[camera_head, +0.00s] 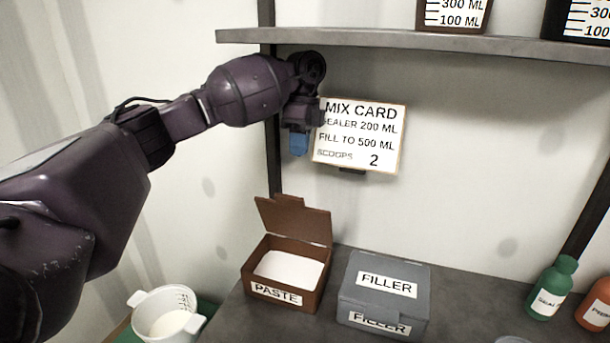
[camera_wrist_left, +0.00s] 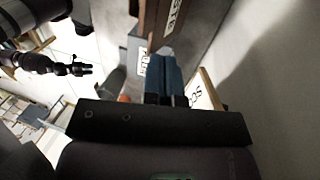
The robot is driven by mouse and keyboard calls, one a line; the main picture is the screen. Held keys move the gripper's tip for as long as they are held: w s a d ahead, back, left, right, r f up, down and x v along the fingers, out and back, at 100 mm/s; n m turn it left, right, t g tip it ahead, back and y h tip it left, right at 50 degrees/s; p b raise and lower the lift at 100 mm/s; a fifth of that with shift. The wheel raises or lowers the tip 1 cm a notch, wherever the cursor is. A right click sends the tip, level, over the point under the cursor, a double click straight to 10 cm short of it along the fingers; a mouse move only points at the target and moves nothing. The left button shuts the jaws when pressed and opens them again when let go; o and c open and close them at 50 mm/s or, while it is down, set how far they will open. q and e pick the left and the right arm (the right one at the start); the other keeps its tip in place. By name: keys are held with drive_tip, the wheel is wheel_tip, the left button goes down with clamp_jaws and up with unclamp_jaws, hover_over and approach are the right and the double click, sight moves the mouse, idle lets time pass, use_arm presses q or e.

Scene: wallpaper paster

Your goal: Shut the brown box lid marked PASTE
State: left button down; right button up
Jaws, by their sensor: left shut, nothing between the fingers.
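The brown box (camera_head: 287,273) marked PASTE stands on the grey bench with white material inside. Its brown lid (camera_head: 293,219) is open, standing up at the back and leaning slightly backward. My left gripper (camera_head: 299,146) is above and behind the lid, in front of the wall card, apart from the box in the head view. Its blue fingers (camera_wrist_left: 165,75) are shut and empty. In the left wrist view the brown box (camera_wrist_left: 153,22) with part of its label shows just beyond the fingertips. A small dark arm, apparently my right, shows there with its gripper (camera_wrist_left: 82,69) too small to judge.
A grey FILLER box (camera_head: 385,290), closed, stands right of the brown box. A white tub (camera_head: 165,312) is at lower left. Green (camera_head: 550,290) and orange (camera_head: 597,306) bottles stand at right. The mix card (camera_head: 360,136) hangs below a shelf (camera_head: 420,40).

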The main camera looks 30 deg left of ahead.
use_arm(q)
drive_tip(key=x, duration=0.8)
drive_tip(key=shift+s+f, duration=0.1)
drive_tip(key=shift+f, duration=0.1)
drive_tip(key=shift+s+d+f, duration=0.1)
drive_tip(key=shift+s+f, duration=0.05)
drive_tip(key=shift+f, duration=0.5)
use_arm(e)
drive_tip(key=shift+a+f, duration=0.1)
drive_tip(key=shift+f, duration=0.05)
drive_tip(key=shift+s, duration=0.1)
